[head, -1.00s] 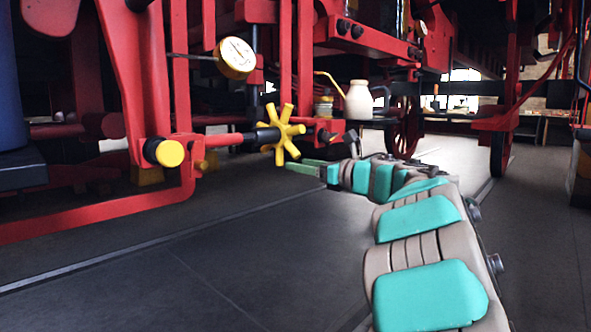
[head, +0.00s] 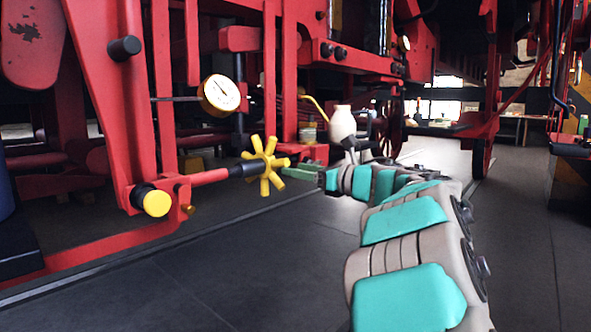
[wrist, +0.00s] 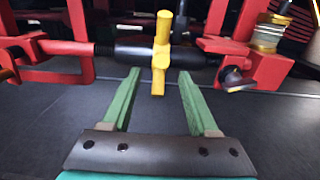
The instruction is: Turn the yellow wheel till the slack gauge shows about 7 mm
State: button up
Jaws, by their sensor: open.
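The yellow wheel (head: 264,165) has several stubby spokes and sits at the end of a dark sleeve on a red rod. In the wrist view the wheel (wrist: 161,58) is edge-on, its lower spoke between and just beyond the finger tips. My gripper (wrist: 160,82) is open, with two green fingers apart and nothing held. The slack gauge (head: 220,95) is a round white dial with a brass rim, above left of the wheel. Its dark pointer shows, but the reading is too small to tell.
Red frame bars (head: 140,110) stand left of the wheel, with a yellow-ended knob (head: 156,203) low on them. A cream can (head: 342,123) with a yellow spout stands behind my arm. The dark floor (head: 240,265) in front is clear.

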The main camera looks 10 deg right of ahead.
aim_at(283, 164)
jog(key=shift+s+d+r, duration=0.1)
jog(key=shift+r, duration=0.65)
jog(key=shift+f+p+x, duration=0.15)
jog(key=shift+p+x, duration=0.4)
jog(key=shift+x, duration=0.95)
jog(key=shift+f+p+x, duration=0.1)
jog(key=shift+p+x, duration=0.4)
jog(key=shift+x, duration=1)
grip_shut()
jog(key=shift+f, duration=0.15)
jog(key=shift+s+d+f+b, duration=0.1)
jog(key=shift+f+b, duration=0.75)
jog(key=shift+b, duration=0.3)
jog(key=shift+f, duration=0.1)
